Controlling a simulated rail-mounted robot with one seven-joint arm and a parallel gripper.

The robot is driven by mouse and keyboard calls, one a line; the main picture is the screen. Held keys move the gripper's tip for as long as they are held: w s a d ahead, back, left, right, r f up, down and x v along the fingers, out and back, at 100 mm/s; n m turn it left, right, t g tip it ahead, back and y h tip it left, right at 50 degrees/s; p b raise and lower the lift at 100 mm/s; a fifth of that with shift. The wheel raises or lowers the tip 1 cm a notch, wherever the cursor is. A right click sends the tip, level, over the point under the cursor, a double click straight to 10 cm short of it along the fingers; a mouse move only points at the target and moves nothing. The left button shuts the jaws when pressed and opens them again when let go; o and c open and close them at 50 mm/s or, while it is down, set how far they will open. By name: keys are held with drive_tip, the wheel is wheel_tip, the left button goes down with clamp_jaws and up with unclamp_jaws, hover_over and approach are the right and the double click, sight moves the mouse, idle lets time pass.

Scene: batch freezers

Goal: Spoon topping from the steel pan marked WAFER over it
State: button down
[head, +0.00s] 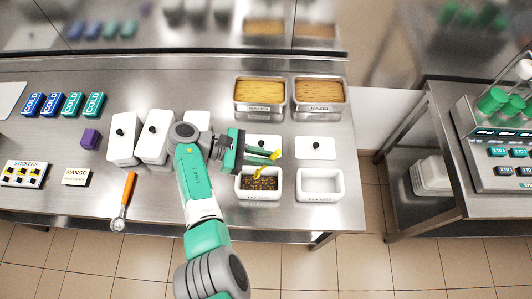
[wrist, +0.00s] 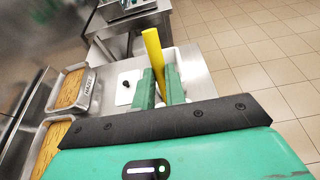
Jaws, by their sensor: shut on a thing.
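My gripper (head: 258,158) is shut on a yellow-handled utensil (head: 272,155), held above the front tubs; the yellow handle (wrist: 152,48) stands between the green fingers (wrist: 161,86) in the wrist view. Its far end is hard to make out. Two steel pans with tan topping stand at the back right. The left pan (head: 260,110) has a label too small to read surely; the right pan (head: 319,112) reads HAZEL. A white tub (head: 259,198) with dark speckled contents sits just below my gripper. An empty-looking white tub (head: 320,197) stands to its right.
White lids, one (head: 315,148) clear to see, lie between pans and tubs. Lidded white tubs (head: 122,147) stand left of my arm. An orange-handled tool (head: 125,197), a purple block (head: 90,139), COLD boxes (head: 53,103) and a MANGO card (head: 75,177) lie farther left.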

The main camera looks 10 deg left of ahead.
sight(271, 157)
drive_tip(key=d+y+p, duration=0.3)
drive_tip(key=shift+w+d, duration=0.15)
drive_tip(key=shift+d, duration=0.1)
drive_tip(key=d+f+g+y+p, duration=0.1)
drive_tip(key=d+f+y+p, duration=0.2)
drive_tip(key=y, duration=0.6)
drive_tip(key=shift+w+d+f+g, duration=0.4)
drive_tip(key=shift+d+f, duration=0.65)
drive_tip(key=shift+d, duration=0.75)
